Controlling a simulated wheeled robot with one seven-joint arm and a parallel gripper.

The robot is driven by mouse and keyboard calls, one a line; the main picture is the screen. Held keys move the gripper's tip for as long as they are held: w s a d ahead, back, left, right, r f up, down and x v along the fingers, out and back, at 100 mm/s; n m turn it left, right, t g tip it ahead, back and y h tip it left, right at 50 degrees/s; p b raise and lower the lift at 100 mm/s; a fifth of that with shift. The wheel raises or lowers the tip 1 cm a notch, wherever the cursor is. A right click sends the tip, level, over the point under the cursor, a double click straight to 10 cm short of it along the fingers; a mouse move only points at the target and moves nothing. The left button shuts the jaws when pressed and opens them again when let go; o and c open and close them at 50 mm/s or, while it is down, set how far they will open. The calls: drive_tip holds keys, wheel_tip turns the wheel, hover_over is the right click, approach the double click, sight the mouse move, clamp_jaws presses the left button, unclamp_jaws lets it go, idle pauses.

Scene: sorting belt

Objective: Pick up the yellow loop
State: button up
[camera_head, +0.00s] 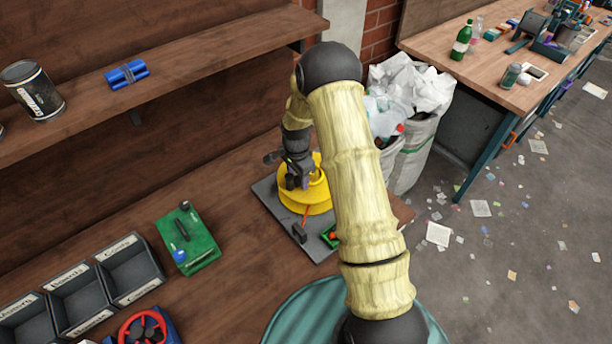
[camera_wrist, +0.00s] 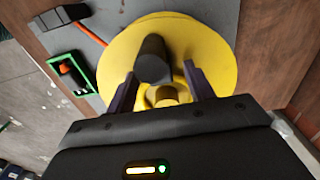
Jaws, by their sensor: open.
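A round yellow piece (camera_head: 308,203) lies on a grey plate (camera_head: 265,190) on the wooden bench; the wrist view shows it as a wide yellow disc (camera_wrist: 205,42). A small yellow loop-like part (camera_wrist: 178,78) shows near its middle, beside a dark upright post (camera_wrist: 152,58). My gripper (camera_head: 298,180) is over the yellow piece, pointing down. In the wrist view its two fingers (camera_wrist: 160,75) are open, with the post and the small yellow part between them. I cannot tell whether the fingers touch either. My arm hides part of the piece's right side in the head view.
A green frame (camera_wrist: 72,75) and an orange-handled tool (camera_wrist: 82,25) lie on the plate. A green box (camera_head: 188,240) and dark labelled bins (camera_head: 130,268) stand to the left. A shelf (camera_head: 200,55) overhangs behind. White sacks (camera_head: 415,145) stand beyond the bench.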

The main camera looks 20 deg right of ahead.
drive_tip(key=c, duration=1)
drive_tip(key=shift+r, duration=0.1)
drive_tip(key=shift+c, duration=0.2)
wheel_tip(320, 180, up, 10)
drive_tip(key=b, duration=0.2)
